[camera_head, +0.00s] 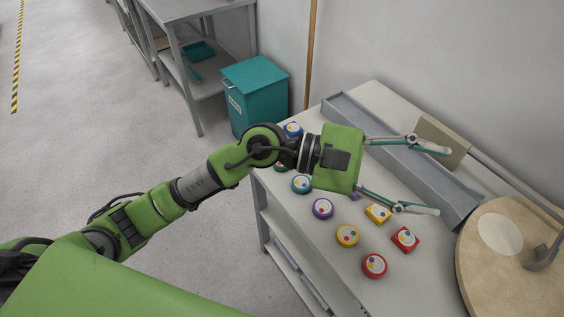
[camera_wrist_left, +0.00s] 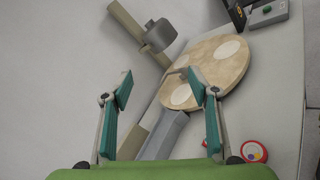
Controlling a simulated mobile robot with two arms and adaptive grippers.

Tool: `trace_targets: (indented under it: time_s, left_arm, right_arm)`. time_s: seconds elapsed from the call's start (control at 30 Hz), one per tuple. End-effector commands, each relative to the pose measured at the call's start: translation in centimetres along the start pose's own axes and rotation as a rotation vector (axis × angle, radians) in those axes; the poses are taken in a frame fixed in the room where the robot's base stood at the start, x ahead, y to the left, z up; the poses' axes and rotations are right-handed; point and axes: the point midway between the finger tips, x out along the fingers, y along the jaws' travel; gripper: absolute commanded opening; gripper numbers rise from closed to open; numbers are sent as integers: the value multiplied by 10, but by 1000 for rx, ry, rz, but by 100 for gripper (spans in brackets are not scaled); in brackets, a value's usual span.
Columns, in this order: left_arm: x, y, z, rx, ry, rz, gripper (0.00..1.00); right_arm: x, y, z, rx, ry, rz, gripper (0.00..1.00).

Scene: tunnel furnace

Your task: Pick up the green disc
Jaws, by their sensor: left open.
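A teal-green round disc (camera_head: 302,185) with a white face and coloured dots lies on the grey table, near its left edge in the head view. Another round piece with a dark green side (camera_head: 280,164) shows just beyond it, mostly hidden by my left arm. My left gripper (camera_head: 440,180) is open and empty above the table, its fingers pointing right, well past the green pieces. In the left wrist view, the open fingers (camera_wrist_left: 161,90) have nothing between them close by, and no green disc shows. My right gripper is not in view.
Purple (camera_head: 322,208), orange (camera_head: 347,235) and red (camera_head: 374,265) discs lie nearby, with yellow (camera_head: 378,213) and red (camera_head: 405,239) square pieces. A grey channel (camera_head: 400,165) and round wooden plate (camera_head: 480,285) occupy the right. A teal bin (camera_head: 258,90) stands behind.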

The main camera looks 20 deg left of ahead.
Motion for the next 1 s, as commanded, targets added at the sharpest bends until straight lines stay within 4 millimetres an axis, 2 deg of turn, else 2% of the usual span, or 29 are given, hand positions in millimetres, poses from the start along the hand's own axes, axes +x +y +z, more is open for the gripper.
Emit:
trace_targets:
  time_s: [0.1,0.17,0.2,0.27,0.3,0.4,0.5,0.6,0.77,1.0]
  left_arm:
    - [-18,-30,-61,359,242,-281,54]
    - [-41,-36,-96,520,369,-431,54]
    - [-60,-35,-118,615,453,-531,54]
    - [-94,-29,-148,736,576,-678,54]
    - [-118,-22,-164,800,654,-772,54]
    - [-176,0,-189,910,824,-976,54]
    - [-222,20,-199,959,947,-1126,54]
    - [-250,31,-201,975,1019,-1218,54]
    - [-264,33,-214,974,1051,-1265,54]
    - [-262,20,-259,973,1049,-1264,54]
  right_arm:
    - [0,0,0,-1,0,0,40]
    - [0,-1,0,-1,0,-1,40]
    - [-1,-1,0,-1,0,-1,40]
    - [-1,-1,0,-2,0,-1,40]
    - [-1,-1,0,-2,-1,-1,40]
    - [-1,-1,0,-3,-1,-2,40]
    - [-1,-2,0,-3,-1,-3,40]
    - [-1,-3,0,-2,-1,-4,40]
    - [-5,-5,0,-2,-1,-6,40]
    - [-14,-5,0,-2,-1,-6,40]
